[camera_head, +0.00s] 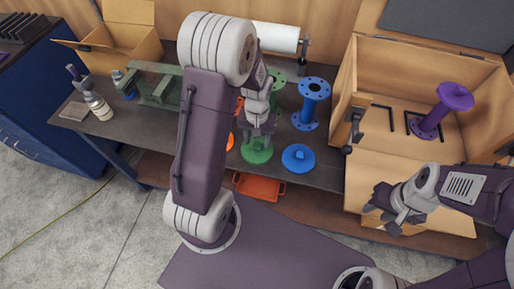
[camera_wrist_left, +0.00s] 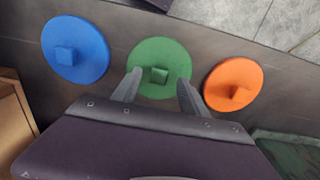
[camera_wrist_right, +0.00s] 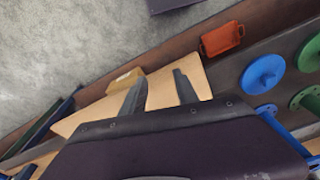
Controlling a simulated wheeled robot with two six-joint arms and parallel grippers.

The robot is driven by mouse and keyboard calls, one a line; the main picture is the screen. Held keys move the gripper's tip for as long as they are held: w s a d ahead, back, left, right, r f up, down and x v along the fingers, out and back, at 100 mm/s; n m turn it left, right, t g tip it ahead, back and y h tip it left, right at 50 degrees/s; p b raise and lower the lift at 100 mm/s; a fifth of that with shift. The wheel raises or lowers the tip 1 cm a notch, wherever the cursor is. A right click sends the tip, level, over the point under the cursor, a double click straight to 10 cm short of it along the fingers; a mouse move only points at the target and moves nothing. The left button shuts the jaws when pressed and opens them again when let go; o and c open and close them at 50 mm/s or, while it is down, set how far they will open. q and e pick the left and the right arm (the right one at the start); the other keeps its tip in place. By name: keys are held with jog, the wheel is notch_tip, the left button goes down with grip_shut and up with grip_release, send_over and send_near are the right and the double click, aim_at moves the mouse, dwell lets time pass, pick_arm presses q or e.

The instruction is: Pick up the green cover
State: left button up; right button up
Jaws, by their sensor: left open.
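The green cover (camera_wrist_left: 152,50) is a round disc with a small square knob, lying flat on the table between the blue and orange covers in the left wrist view. In the head view the green cover (camera_head: 257,154) is partly hidden by my left gripper (camera_head: 259,132), which points down at it. In the left wrist view my left gripper (camera_wrist_left: 159,80) is open, its fingers on either side of the knob; I cannot tell whether they touch it. My right gripper (camera_head: 382,212) is open and empty in front of the wooden box; it also shows in the right wrist view (camera_wrist_right: 160,76).
The blue cover (camera_head: 298,158) and orange cover (camera_wrist_left: 233,84) flank the green one. A blue flanged pipe (camera_head: 311,103) stands behind. A purple pipe (camera_head: 439,110) stands in the open wooden box (camera_head: 400,60). An orange tray (camera_head: 259,187) lies below the table's front edge.

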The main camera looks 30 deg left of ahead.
pick_arm(q)
jog(key=shift+w+d+f, duration=0.1)
jog(key=shift+f, duration=0.85)
grip_shut()
notch_tip(320, 180, up, 5)
jog(key=shift+w+f, duration=0.1)
jog(key=shift+f, duration=0.1)
jog(key=w+d+r, duration=0.6)
jog(key=d, duration=0.3)
jog(key=shift+d+r, duration=0.25)
jog(key=shift+d, duration=0.05)
jog(key=shift+w, duration=0.1)
